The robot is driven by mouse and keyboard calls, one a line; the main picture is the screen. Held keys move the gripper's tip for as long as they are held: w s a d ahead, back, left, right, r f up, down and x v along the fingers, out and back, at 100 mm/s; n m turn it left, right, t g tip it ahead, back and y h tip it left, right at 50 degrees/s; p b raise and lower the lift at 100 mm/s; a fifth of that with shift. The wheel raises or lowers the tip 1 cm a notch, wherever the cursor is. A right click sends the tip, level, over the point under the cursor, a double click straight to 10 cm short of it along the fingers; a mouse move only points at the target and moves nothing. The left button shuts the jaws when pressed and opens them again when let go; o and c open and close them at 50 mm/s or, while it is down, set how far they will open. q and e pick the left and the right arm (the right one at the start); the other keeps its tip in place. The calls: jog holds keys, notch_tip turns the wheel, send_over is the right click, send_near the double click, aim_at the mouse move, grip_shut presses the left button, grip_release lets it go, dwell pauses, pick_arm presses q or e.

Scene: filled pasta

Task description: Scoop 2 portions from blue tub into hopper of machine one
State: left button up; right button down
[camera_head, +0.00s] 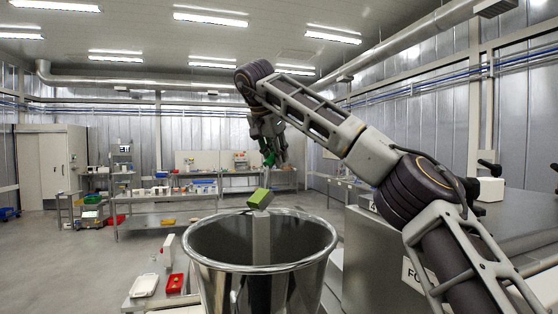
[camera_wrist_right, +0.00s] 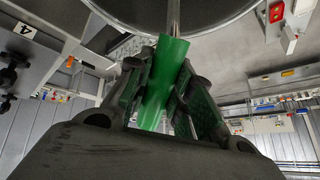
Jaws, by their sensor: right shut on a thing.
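My right gripper (camera_head: 270,150) is shut on the green handle of a scoop and holds it above a large round steel hopper (camera_head: 205,270). In the right wrist view the green handle (camera_wrist_right: 160,85) sits between the two fingers of my right gripper (camera_wrist_right: 165,90), and its metal rod runs up toward the round steel rim (camera_wrist_right: 240,12). In the head view a green block-like piece (camera_head: 259,198) shows at the lower end of the rod, over the hopper's far rim. I cannot tell if it is the scoop's bowl or its load. No blue tub can be picked out for sure. My left gripper is out of view.
A grey steel machine body (camera_head: 370,250) stands right of the hopper, under my right arm. Steel work tables (camera_head: 165,205) stand further back, with open floor at left.

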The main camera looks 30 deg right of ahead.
aim_at(265, 162)
jog(key=shift+s+a+r+t+h, duration=0.15)
jog(key=shift+a+r+t+h, duration=0.1)
jog(key=shift+a+h, duration=0.25)
jog(key=shift+s+a+r+t+h, duration=0.2)
jog(key=shift+a+h, duration=0.1)
jog(key=shift+a, duration=0.3)
jog(key=shift+s+a+r+t+h, duration=0.15)
jog(key=shift+a+r+h, duration=0.1)
jog(key=shift+a+h, duration=0.25)
jog(key=shift+s+a+r+t+h, duration=0.1)
jog(key=shift+s+a+t+h, duration=0.05)
jog(key=shift+a+h, duration=0.3)
jog(key=shift+s+a+r+t+h, duration=0.1)
jog(key=shift+s+a+h, duration=0.1)
jog(key=shift+a, duration=0.4)
jog(key=shift+s+a+r+t+h, duration=0.1)
jog(key=shift+a+t+h, duration=0.05)
jog(key=shift+a+h, duration=0.3)
jog(key=shift+w+d+f+g+y, duration=0.1)
jog(key=shift+w+d+g+y, duration=0.1)
jog(key=shift+d+y, duration=0.3)
jog(key=shift+w+d+f+g+y, duration=0.1)
jog(key=shift+w+d+g+y, duration=0.1)
jog(key=shift+d+y, duration=0.3)
jog(key=w+d+f+g+y, duration=0.3)
jog(key=d+f+y, duration=0.3)
jog(key=d+y, duration=0.2)
jog(key=shift+d+m+y, duration=0.4)
jog(key=shift+d, duration=0.75)
jog(key=shift+d+f, duration=0.1)
